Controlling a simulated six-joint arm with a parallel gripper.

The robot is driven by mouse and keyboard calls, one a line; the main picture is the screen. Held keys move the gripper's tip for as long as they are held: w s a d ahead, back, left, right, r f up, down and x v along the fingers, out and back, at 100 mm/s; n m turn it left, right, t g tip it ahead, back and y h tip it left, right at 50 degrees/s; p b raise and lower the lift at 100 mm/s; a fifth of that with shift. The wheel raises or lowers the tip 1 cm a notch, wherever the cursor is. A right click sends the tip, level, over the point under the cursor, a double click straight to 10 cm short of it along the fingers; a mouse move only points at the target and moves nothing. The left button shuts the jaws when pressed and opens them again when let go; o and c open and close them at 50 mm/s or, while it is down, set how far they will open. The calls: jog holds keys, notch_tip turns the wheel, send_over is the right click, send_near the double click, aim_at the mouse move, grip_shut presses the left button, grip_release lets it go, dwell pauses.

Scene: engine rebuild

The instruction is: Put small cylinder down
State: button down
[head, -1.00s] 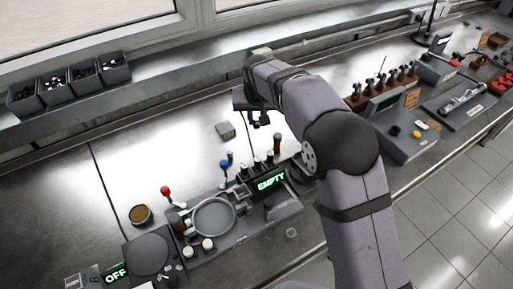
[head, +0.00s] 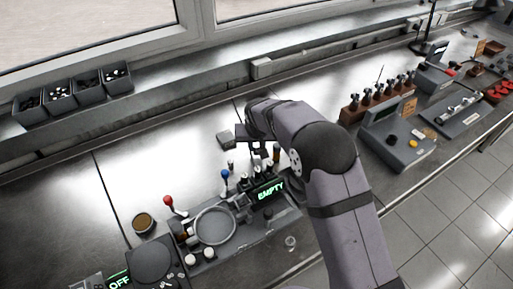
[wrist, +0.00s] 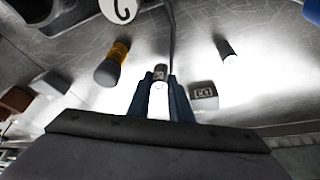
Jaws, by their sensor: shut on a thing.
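In the wrist view, the small cylinder (wrist: 159,90) stands between the two blue fingers of my gripper (wrist: 160,84). It has a bright pale lower part and a darker metallic end. My gripper is shut on it. In the head view my gripper (head: 258,146) is low over the metal bench, just behind the machine with the EMPTY display. The cylinder cannot be made out clearly there, and whether it touches the bench is hard to tell.
A small grey block (head: 226,139) lies left of my gripper; a marked block (wrist: 204,96) shows right of the fingers. Another dark cylinder (wrist: 226,50) and a yellow-banded handle (wrist: 112,64) stand nearby. The machine (head: 215,222) with levers is in front.

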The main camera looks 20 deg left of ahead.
jog(key=shift+f, duration=1)
jog(key=shift+f, duration=0.15)
jog(key=c, duration=1.6)
grip_release()
jog(key=shift+s+r, duration=0.1)
jog(key=shift+r, duration=0.45)
jog(key=b+v, duration=0.3)
jog(key=v, duration=0.8)
jog(key=shift+d+r, duration=0.1)
